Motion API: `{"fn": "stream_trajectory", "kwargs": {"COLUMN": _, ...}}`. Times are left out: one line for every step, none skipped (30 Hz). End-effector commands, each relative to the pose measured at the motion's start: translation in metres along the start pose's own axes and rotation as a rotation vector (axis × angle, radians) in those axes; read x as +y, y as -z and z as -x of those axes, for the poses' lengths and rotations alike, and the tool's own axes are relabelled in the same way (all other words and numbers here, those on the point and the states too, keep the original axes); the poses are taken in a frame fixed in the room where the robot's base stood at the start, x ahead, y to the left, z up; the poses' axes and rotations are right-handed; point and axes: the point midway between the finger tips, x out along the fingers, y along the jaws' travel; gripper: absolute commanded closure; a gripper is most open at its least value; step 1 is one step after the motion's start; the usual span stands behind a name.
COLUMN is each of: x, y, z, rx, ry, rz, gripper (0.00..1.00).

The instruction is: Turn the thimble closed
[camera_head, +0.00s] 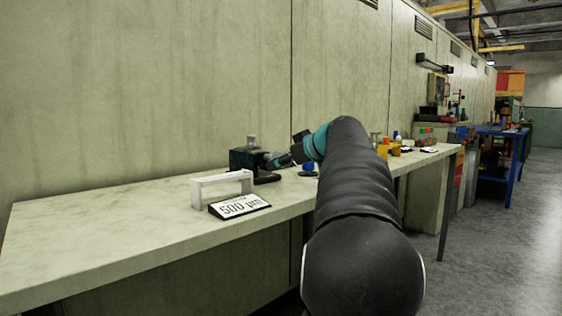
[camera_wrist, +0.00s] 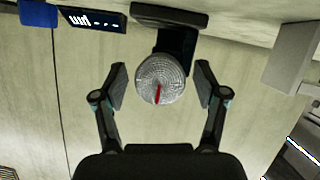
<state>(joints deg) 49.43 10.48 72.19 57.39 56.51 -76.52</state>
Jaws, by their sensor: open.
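The thimble (camera_wrist: 160,79) is a round, knurled silver knob with a red mark pointing down in the wrist view. It sits on the front of a dark device (camera_wrist: 177,48). In the head view the device (camera_head: 248,160) stands on the bench, and my arm's end reaches it from the right. My gripper (camera_wrist: 160,82) is open, one finger on each side of the thimble in the wrist view, with visible gaps on both sides. I cannot tell how far the fingertips are from it in depth. In the head view my gripper (camera_head: 283,160) is small and the thimble is not clear.
A white bracket (camera_head: 222,178) and a "500 µm" sign (camera_head: 240,206) stand left of the device on the pale bench (camera_head: 120,235). A dark display (camera_wrist: 92,18) and a blue object (camera_wrist: 38,13) show at the wrist view's upper left. The bench's left part is clear.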

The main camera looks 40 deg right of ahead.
Motion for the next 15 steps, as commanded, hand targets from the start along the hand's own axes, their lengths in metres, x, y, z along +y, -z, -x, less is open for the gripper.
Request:
{"fn": "stream_trajectory", "kwargs": {"x": -0.0001, "y": -0.0001, "z": -0.0029, "rx": 0.0, "ry": 0.001, "rz": 0.0, "gripper": 0.28}}
{"fn": "stream_trajectory", "kwargs": {"x": -0.0001, "y": -0.0001, "z": -0.0039, "rx": 0.0, "ry": 0.0, "rz": 0.0, "gripper": 0.28}}
{"fn": "stream_trajectory", "kwargs": {"x": 0.0, "y": -0.0002, "z": -0.0047, "rx": 0.0, "ry": 0.0, "rz": 0.0, "gripper": 0.28}}
{"fn": "stream_trajectory", "kwargs": {"x": 0.0, "y": -0.0001, "z": -0.0051, "rx": 0.0, "ry": 0.0, "rz": 0.0, "gripper": 0.28}}
{"fn": "stream_trajectory", "kwargs": {"x": 0.0, "y": -0.0001, "z": -0.0054, "rx": 0.0, "ry": 0.0, "rz": 0.0, "gripper": 0.28}}
{"fn": "stream_trajectory", "kwargs": {"x": 0.0, "y": -0.0001, "z": -0.0055, "rx": 0.0, "ry": 0.0, "rz": 0.0, "gripper": 0.28}}
{"fn": "stream_trajectory", "kwargs": {"x": 0.0, "y": -0.0001, "z": -0.0054, "rx": 0.0, "ry": -0.001, "rz": 0.0, "gripper": 0.28}}
{"fn": "stream_trajectory", "kwargs": {"x": -0.0001, "y": -0.0001, "z": -0.0054, "rx": 0.0, "ry": 0.0, "rz": 0.0, "gripper": 0.28}}
{"fn": "stream_trajectory", "kwargs": {"x": -0.0001, "y": -0.0001, "z": -0.0054, "rx": 0.0, "ry": 0.0, "rz": 0.0, "gripper": 0.28}}
{"fn": "stream_trajectory", "kwargs": {"x": -0.0002, "y": -0.0001, "z": -0.0054, "rx": 0.0, "ry": 0.0, "rz": 0.0, "gripper": 0.28}}
{"fn": "stream_trajectory", "kwargs": {"x": -0.0002, "y": -0.0001, "z": -0.0054, "rx": 0.0, "ry": 0.0, "rz": 0.0, "gripper": 0.28}}
{"fn": "stream_trajectory", "kwargs": {"x": -0.0003, "y": 0.0, "z": -0.0054, "rx": 0.0, "ry": 0.0, "rz": 0.0, "gripper": 0.38}}
{"fn": "stream_trajectory", "kwargs": {"x": -0.0003, "y": 0.0, "z": -0.0053, "rx": 0.0, "ry": 0.0, "rz": 0.0, "gripper": 0.45}}
{"fn": "stream_trajectory", "kwargs": {"x": -0.0003, "y": 0.0, "z": -0.0053, "rx": 0.0, "ry": 0.0, "rz": 0.0, "gripper": 0.53}}
{"fn": "stream_trajectory", "kwargs": {"x": -0.0004, "y": 0.0, "z": -0.0053, "rx": 0.0, "ry": 0.0, "rz": 0.0, "gripper": 0.63}}
